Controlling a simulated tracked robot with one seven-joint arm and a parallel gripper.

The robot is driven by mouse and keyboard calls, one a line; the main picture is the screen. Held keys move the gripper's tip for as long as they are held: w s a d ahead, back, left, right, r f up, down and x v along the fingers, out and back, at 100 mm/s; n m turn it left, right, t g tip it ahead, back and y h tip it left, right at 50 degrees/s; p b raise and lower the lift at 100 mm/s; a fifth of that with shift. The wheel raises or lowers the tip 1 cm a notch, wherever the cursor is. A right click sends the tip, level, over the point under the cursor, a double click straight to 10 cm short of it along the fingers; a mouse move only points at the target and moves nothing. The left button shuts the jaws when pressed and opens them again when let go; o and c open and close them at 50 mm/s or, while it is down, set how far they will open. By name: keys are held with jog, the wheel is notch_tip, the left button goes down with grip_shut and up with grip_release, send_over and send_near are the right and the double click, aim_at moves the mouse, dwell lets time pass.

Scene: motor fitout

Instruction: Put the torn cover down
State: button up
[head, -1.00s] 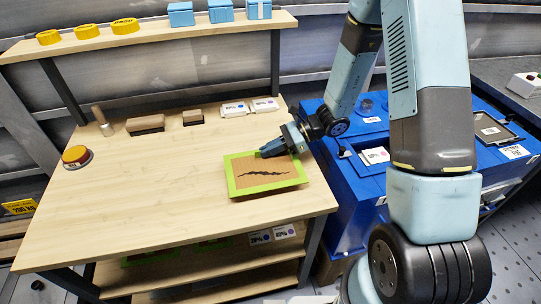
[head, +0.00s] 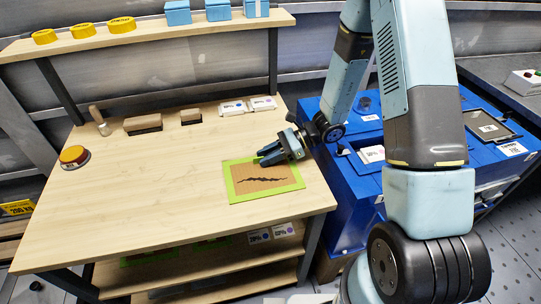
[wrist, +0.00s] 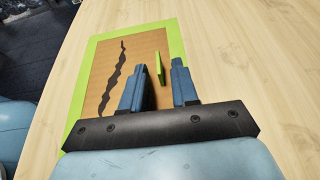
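The torn cover (head: 262,177) is a brown panel with a bright green border and a jagged black tear. It lies flat on the wooden bench near its right front corner. In the wrist view, the cover (wrist: 105,85) shows a small upright green tab (wrist: 160,68). My gripper (head: 268,156) is low over the cover's back right part. In the wrist view, its fingers (wrist: 159,66) are spread on either side of the tab, with gaps to both. The gripper is open and holds nothing.
The bench (head: 130,210) has wide free room at the left and middle. A yellow-topped button (head: 73,155), brushes (head: 143,123) and white labelled boxes (head: 233,107) stand toward the back and left. A blue cabinet (head: 350,200) is at the right, beneath my arm.

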jog(key=v, duration=1.2)
jog(key=s+d+r+n+t+h, duration=0.3)
jog(key=s+d+r+n+h, duration=0.1)
jog(key=r, duration=0.6)
jog(key=s+d+r+n+t+h, duration=0.3)
jog(key=s+d+r+n+h, duration=0.1)
jog(key=s+r, duration=0.4)
jog(key=s+d+r+n+t+h, duration=0.3)
jog(key=s+d+r+n+h, duration=0.2)
jog(key=r, duration=0.6)
jog(key=shift+s+d+r+n, duration=0.3)
jog(key=shift+s+d+n, duration=0.15)
jog(key=shift+s+n, duration=0.55)
